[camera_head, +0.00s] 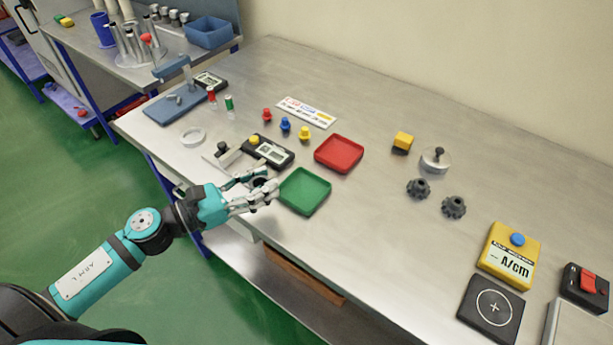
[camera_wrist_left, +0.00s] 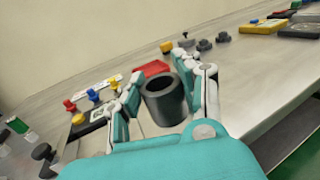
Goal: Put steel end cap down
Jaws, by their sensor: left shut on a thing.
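The steel end cap (camera_wrist_left: 163,98), a dark grey hollow cylinder with its open end showing, sits between the fingers of my left gripper (camera_head: 262,187) in the left wrist view. In the head view the fingers mostly hide it. My left gripper is shut on it, near the table's front edge and just left of the green tray (camera_head: 304,191). The green tray is empty. The red tray (camera_head: 339,153) behind it is also empty and shows past the cap in the left wrist view (camera_wrist_left: 152,68). My right gripper is not in view.
A black gauge (camera_head: 268,151) and small coloured knobs (camera_head: 285,125) lie behind my gripper. Dark gears (camera_head: 454,207), a yellow block (camera_head: 402,141) and a yellow meter (camera_head: 509,254) stand to the right. The table's front middle (camera_head: 380,240) is clear.

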